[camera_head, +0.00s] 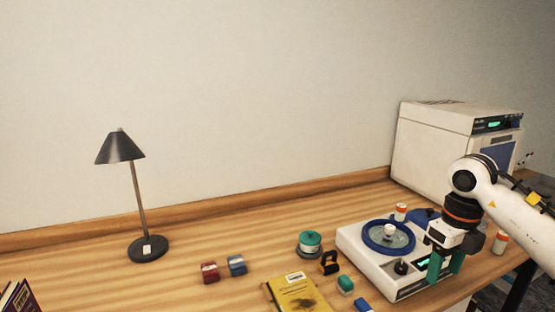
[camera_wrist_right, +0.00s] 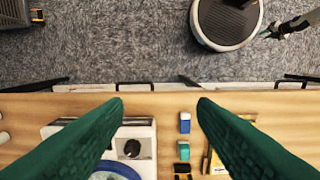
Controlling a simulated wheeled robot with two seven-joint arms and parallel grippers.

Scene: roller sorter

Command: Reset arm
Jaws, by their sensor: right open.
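My right arm comes in from the right in the head view. Its gripper (camera_head: 446,268), with green fingers, points down at the right front of a white machine (camera_head: 357,247) with a round blue-rimmed dish (camera_head: 389,237) and a black knob. In the right wrist view the two green fingers of the gripper (camera_wrist_right: 161,103) stand wide apart with nothing between them. The white machine (camera_wrist_right: 146,133) shows partly behind the left finger there. Whether the fingers touch the machine, I cannot tell. My left gripper is in neither view.
A black lamp (camera_head: 121,148), red block (camera_head: 210,272), blue block (camera_head: 236,265), green-topped round container (camera_head: 309,243) and yellow book (camera_head: 297,292) stand on the wooden table (camera_head: 90,272). A large white device (camera_head: 430,150) stands at the back right. The table's left middle is mostly clear.

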